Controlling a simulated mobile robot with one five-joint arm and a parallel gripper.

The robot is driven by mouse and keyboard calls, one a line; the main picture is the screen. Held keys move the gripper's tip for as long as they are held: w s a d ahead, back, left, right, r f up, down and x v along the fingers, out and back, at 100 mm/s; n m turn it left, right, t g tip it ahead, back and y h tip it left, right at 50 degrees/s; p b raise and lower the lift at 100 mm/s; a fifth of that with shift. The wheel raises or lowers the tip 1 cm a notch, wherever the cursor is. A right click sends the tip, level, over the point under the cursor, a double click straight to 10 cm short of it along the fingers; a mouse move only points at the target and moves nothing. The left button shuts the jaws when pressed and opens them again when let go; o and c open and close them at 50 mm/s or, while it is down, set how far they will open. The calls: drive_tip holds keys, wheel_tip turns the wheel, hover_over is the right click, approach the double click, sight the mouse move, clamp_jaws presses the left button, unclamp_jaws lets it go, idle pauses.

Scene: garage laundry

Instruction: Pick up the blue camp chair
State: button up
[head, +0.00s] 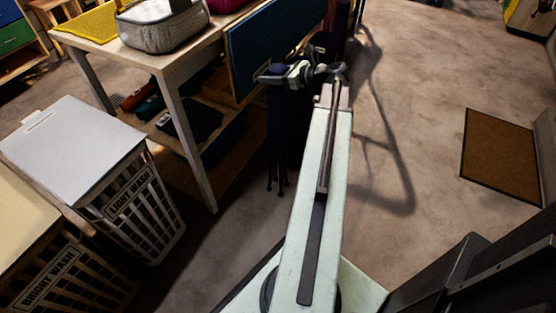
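A dark blue bundle with thin black feet, which looks like the folded blue camp chair (281,125), stands upright on the floor beside the table's right end. My arm reaches forward, and my gripper (272,78) is at the upper end of this bundle, in front of it in the picture. Whether the fingers touch the bundle or are closed on it is too small and dark to tell. My arm hides part of the bundle's right side.
Lidded laundry baskets (138,205) stand at left. A brown doormat (500,155) lies right; the floor between is clear.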

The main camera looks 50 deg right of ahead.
sight(276, 65)
clamp_jaws()
drive_tip(key=shift+r, duration=0.1)
drive_tip(key=shift+d+r+p, duration=0.1)
drive_tip(key=shift+r+p, duration=1.75)
drive_tip(key=shift+p, duration=0.05)
drive_tip(key=shift+s+d, duration=0.5)
drive_tip(key=shift+s, duration=0.15)
drive_tip(key=s+d+r+p, duration=0.1)
drive_tip(key=s+d, duration=0.8)
drive_tip(key=s, duration=0.2)
drive_tip(key=shift+s+a+r, duration=0.1)
drive_tip(key=shift+s, duration=0.05)
